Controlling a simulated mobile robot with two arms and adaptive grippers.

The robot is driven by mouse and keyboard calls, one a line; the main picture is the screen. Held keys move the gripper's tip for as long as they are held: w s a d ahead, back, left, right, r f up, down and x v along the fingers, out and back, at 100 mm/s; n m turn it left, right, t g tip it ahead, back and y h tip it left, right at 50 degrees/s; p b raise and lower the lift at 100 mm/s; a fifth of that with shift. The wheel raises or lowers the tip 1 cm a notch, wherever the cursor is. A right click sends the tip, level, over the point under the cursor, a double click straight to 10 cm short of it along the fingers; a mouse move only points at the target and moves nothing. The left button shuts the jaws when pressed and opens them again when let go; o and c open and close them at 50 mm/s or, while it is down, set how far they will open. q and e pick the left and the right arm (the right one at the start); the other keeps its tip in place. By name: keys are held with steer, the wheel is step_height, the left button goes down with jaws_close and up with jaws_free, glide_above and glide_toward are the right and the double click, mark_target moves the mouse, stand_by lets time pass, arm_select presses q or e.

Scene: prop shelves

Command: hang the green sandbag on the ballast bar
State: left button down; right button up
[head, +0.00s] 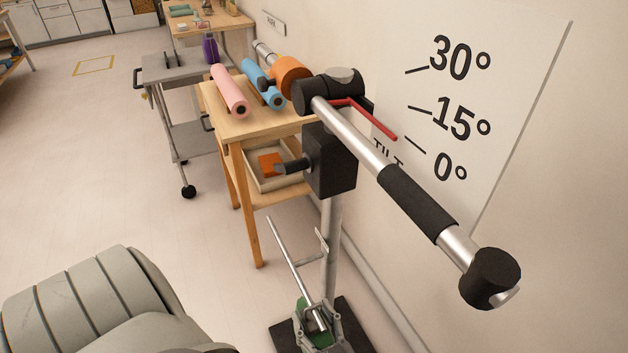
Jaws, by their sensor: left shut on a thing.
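The green sandbag (301,309) shows only as small green patches at the foot of the stand, low in the head view. My left gripper (321,328) is shut on it there, and the grey fingers hide much of it. A thin metal bar (289,254), which looks like the ballast bar, slants beside the stand's column (331,235), its upper end free. Its lower end runs down to the gripper and sandbag; I cannot tell whether they touch. My right gripper is not in view.
The stand has a black base (283,339) and a long boom (351,133) reaching out overhead to the right. A wooden table (239,128) with pink and blue rolls stands behind, beside a grey cart (165,70). The floor at left is clear.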

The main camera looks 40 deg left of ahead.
arm_select(q)
steer(key=shift+c, duration=2.4)
jaws_free()
steer(key=shift+r, duration=0.15)
steer(key=shift+o, duration=0.4)
